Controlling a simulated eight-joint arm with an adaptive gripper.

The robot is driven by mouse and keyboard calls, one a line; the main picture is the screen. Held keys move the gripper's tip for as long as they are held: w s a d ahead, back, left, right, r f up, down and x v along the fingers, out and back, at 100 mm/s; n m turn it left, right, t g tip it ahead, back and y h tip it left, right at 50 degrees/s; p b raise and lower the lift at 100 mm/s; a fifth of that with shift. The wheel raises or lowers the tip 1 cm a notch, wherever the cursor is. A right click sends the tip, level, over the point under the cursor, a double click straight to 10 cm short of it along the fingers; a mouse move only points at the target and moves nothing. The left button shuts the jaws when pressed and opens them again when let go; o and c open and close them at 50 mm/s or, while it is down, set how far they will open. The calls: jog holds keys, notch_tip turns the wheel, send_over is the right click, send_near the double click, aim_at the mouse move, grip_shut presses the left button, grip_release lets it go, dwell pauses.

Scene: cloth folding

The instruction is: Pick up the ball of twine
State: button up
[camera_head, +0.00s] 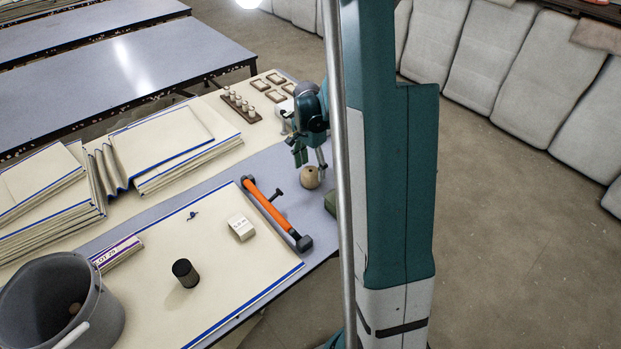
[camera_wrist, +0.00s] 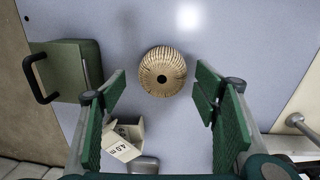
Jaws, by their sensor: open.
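The ball of twine (camera_wrist: 162,72) is tan and ribbed with a dark hole in its top. It sits on the blue-grey table top, and it also shows in the head view (camera_head: 310,177) near the table's right edge. My gripper (camera_head: 309,160) is just above it in the head view. In the wrist view my gripper (camera_wrist: 160,85) is open, with green finger pads on both sides and the ball between and slightly beyond them. A gap shows between the ball and each finger, so I do not see contact.
A green box with a black handle (camera_wrist: 75,68) stands left of the ball in the wrist view. A small open box marked 4.0 m (camera_wrist: 122,150) lies below the ball. An orange-handled tool (camera_head: 265,206) lies on the table. A grey bucket (camera_head: 50,300) stands at the lower left.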

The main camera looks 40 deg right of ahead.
jog(key=shift+a+f+b, duration=0.15)
jog(key=shift+f+b, duration=0.7)
jog(key=shift+f, duration=1.8)
jog(key=shift+c, duration=0.2)
jog(key=c, duration=1)
